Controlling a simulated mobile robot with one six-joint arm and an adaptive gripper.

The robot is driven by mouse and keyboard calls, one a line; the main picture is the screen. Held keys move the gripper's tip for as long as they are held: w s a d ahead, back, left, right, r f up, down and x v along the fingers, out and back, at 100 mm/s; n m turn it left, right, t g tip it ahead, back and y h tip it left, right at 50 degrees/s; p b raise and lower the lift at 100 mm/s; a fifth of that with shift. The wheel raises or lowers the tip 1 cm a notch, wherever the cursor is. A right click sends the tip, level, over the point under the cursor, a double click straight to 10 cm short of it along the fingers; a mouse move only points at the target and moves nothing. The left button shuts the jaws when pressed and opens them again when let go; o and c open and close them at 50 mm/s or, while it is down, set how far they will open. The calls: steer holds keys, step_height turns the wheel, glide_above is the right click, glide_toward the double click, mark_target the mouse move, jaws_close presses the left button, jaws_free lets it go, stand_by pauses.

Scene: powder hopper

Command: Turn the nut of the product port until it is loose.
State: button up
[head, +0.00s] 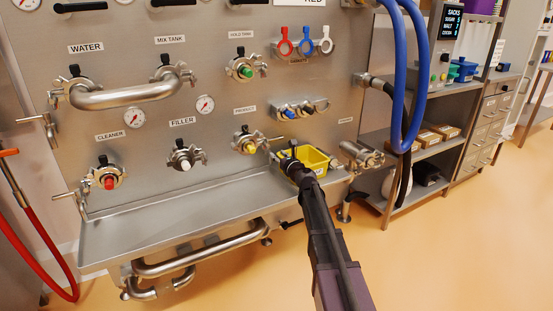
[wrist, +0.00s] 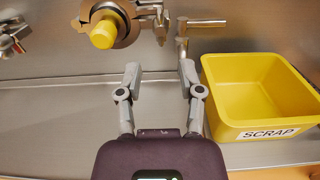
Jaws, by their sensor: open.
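The product port (head: 249,143) carries a yellow cap and a metal clamp on the steel panel, under a small label. In the wrist view the yellow cap (wrist: 103,35) and the clamp ring are at the top, left of centre. A metal nut with a bar handle (wrist: 182,32) sticks out on the clamp's right side. My gripper (wrist: 159,72) is open, with nothing between its fingers. The right fingertip is close to the lower end of the bar; I cannot tell whether they touch. In the head view my gripper (head: 290,155) is right of the port and hides part of the yellow bin.
A yellow SCRAP bin (wrist: 225,70) stands right of my gripper on the steel shelf (head: 170,212). The filler port (head: 186,158) is to the left. Clamps hang on a rack (head: 300,108) above. Blue hoses (head: 400,80) hang at the right.

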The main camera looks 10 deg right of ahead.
mark_target(268, 146)
steer(key=shift+w, duration=0.15)
steer(key=shift+x, duration=4.3)
jaws_close()
